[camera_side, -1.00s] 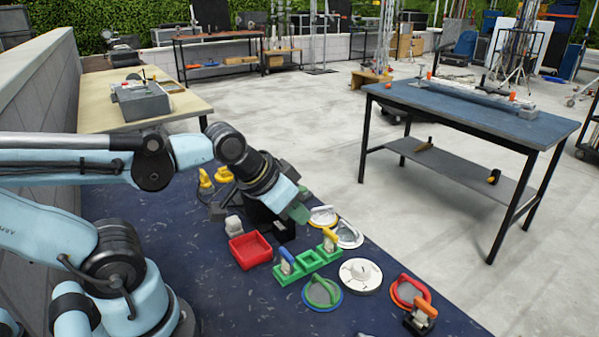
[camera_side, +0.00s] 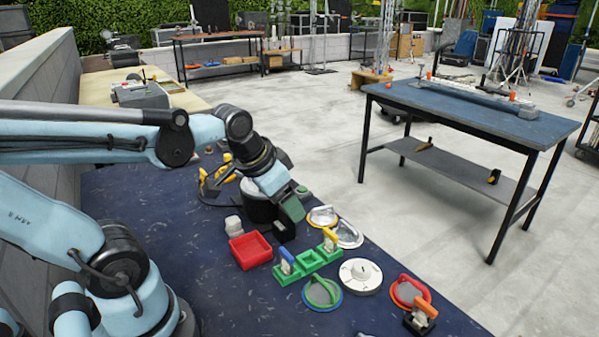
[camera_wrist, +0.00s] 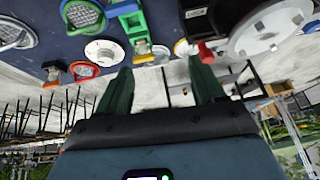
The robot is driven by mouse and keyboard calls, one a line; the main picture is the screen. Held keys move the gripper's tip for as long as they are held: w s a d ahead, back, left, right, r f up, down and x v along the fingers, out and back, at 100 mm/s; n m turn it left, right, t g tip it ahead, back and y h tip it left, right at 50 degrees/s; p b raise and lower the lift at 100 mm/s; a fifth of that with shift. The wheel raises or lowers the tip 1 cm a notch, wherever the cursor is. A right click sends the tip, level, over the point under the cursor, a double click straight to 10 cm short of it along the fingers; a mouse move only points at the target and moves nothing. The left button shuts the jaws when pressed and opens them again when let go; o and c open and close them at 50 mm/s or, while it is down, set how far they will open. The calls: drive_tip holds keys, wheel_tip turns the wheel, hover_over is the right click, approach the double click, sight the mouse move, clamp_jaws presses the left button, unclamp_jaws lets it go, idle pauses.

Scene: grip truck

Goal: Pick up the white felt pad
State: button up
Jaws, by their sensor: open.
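A round white disc with a small raised centre, which looks like the white felt pad (camera_side: 360,276), lies flat on the dark blue table. It also shows at the upper left in the wrist view (camera_wrist: 104,51). My gripper (camera_side: 298,198) has green fingers and is above the table, behind and left of the disc, apart from it. In the wrist view my gripper (camera_wrist: 160,68) is open with nothing between its fingers.
A red tray (camera_side: 250,250) and a green holder (camera_side: 307,263) stand left of the disc. A green-and-blue disc (camera_side: 321,293), a red-rimmed disc (camera_side: 408,290) and a yellow-rimmed disc (camera_side: 322,216) lie around it. A black block (camera_side: 284,231) stands below my gripper.

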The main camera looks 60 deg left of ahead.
drive_tip(key=s+a+g, duration=0.1)
drive_tip(key=a+g, duration=0.2)
drive_tip(key=a, duration=0.4)
drive_tip(key=g, duration=0.3)
hover_over(234, 219)
drive_tip(key=f, duration=0.2)
drive_tip(key=shift+h, duration=0.4)
drive_tip(key=shift+a+f, duration=0.1)
drive_tip(key=shift+f, duration=5.65)
drive_tip(key=c, duration=1.1)
